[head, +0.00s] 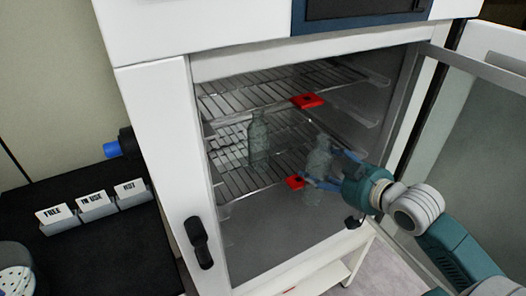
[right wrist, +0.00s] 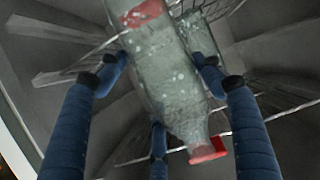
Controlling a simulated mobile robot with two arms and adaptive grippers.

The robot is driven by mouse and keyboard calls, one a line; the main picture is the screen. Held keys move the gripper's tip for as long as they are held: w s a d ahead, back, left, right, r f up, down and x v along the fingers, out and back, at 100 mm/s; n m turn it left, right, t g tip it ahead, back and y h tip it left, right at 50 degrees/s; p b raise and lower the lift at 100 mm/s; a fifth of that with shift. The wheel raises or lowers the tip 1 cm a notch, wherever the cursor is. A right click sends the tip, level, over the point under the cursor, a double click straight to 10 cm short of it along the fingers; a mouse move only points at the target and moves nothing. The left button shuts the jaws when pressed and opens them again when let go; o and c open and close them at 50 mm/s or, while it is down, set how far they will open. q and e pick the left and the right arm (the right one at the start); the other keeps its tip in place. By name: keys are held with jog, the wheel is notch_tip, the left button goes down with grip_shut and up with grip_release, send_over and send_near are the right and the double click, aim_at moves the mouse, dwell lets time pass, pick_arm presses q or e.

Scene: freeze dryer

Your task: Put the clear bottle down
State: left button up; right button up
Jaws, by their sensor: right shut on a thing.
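The clear bottle (head: 319,160) is upright in my right gripper (head: 328,171), inside the open freeze dryer chamber near its right front. The gripper is shut on it, blue fingers around its body. In the right wrist view the clear bottle (right wrist: 170,80) lies between the fingers of the gripper (right wrist: 162,75), its neck toward the bottom. Whether its base touches the rack is unclear. A second clear bottle (head: 258,140) stands on the lower wire rack (head: 232,182), left of the held one. My left gripper is not in view.
An upper wire rack (head: 245,97) crosses above, with a red tag (head: 308,101) at its front. Another red tag (head: 295,182) is at the lower rack. The glass door (head: 470,140) stands open at right. Labelled boxes (head: 95,206) sit on a black counter at left.

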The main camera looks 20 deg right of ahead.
pick_arm(q)
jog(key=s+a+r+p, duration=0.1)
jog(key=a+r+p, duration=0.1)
jog(key=p, duration=0.1)
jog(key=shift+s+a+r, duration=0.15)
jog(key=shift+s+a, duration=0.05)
pick_arm(e)
jog(key=w+d+m+h, duration=0.1)
jog(key=w+d, duration=0.1)
jog(key=w, duration=0.7)
jog(key=w+d+h, duration=0.1)
jog(key=w+d, duration=0.2)
jog(key=w, duration=0.7)
jog(key=shift+m, duration=0.4)
jog(key=o, duration=1.3)
jog(key=shift+f, duration=0.15)
jog(key=shift+s, duration=0.2)
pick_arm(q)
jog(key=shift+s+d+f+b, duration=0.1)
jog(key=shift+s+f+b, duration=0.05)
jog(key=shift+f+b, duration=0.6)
pick_arm(e)
jog(key=v, duration=1.2)
jog(key=shift+w, duration=0.1)
